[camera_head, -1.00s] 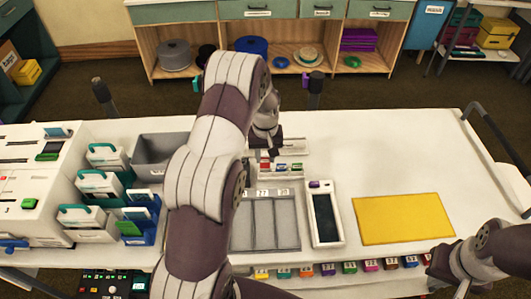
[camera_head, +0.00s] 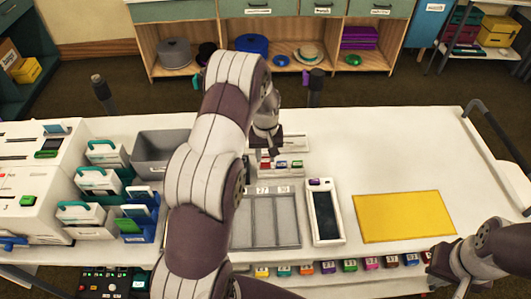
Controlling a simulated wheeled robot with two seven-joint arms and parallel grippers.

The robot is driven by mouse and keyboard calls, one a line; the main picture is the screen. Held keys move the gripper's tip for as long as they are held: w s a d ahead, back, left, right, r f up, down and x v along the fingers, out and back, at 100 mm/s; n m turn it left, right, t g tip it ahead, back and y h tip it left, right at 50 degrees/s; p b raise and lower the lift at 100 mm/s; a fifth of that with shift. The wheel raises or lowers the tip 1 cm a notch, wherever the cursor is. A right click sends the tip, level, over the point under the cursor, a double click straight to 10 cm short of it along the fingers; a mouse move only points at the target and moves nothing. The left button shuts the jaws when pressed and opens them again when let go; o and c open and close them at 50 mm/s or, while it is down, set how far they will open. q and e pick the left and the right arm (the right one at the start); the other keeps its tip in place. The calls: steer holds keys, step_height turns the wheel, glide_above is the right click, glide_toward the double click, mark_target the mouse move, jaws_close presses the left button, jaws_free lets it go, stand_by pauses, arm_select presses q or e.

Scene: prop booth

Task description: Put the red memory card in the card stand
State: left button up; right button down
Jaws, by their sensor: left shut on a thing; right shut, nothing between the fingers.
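The card stand (camera_head: 294,147) is a small pale rack on the white table, just right of my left arm. Small blue and green cards show along its front. The red memory card (camera_head: 265,165) shows at its left end, right under my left gripper (camera_head: 266,154). My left gripper points down and is shut on the red card. The fingertips are small and partly hidden, so I cannot tell how deep the card sits in a slot. My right gripper (camera_head: 439,270) is shut and empty by the front right of the table.
A grey tray with numbered compartments (camera_head: 272,222), a white device with a dark screen (camera_head: 325,211) and a yellow mat (camera_head: 404,217) lie nearer me. A grey bin (camera_head: 158,150) and white card boxes (camera_head: 106,153) stand left. The table's back right is clear.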

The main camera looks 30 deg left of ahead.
arm_select(q)
steer(key=shift+f+b, duration=0.55)
steer(key=shift+f, duration=0.5)
steer(key=o, duration=0.7)
steer(key=shift+o, duration=0.2)
step_height(320, 180, up, 13)
steer(key=b, duration=0.2)
steer(key=shift+f, duration=0.1)
